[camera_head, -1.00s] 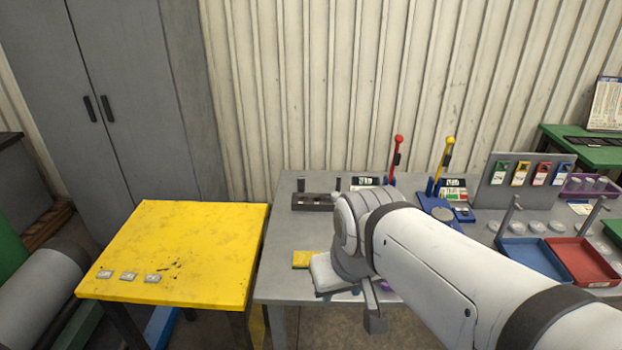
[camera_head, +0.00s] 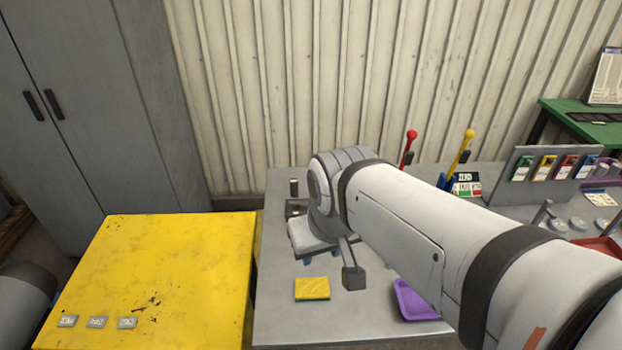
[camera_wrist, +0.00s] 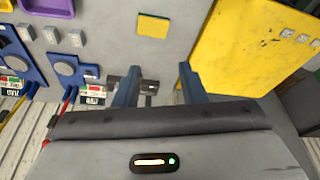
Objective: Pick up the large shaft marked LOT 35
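No shaft with a readable LOT 35 mark shows. A large grey cylinder (camera_head: 24,292) is cut off at the lower left edge of the head view; I cannot tell whether it is a shaft, and no mark shows on it. Three small metal tags (camera_head: 97,322) lie on the front of the yellow table (camera_head: 175,265); their lettering is too small to read. My gripper (camera_wrist: 158,82) is open and empty in the wrist view, with its two fingers apart above the grey bench (camera_head: 278,315).
A yellow sponge (camera_head: 312,289) and a purple tray (camera_head: 412,300) lie on the bench near my arm. A dark fixture (camera_head: 295,207) with an upright post stands behind, partly hidden. Red (camera_head: 411,134) and yellow (camera_head: 469,134) knobbed levers rise at the back. A grey cabinet (camera_head: 75,110) stands left.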

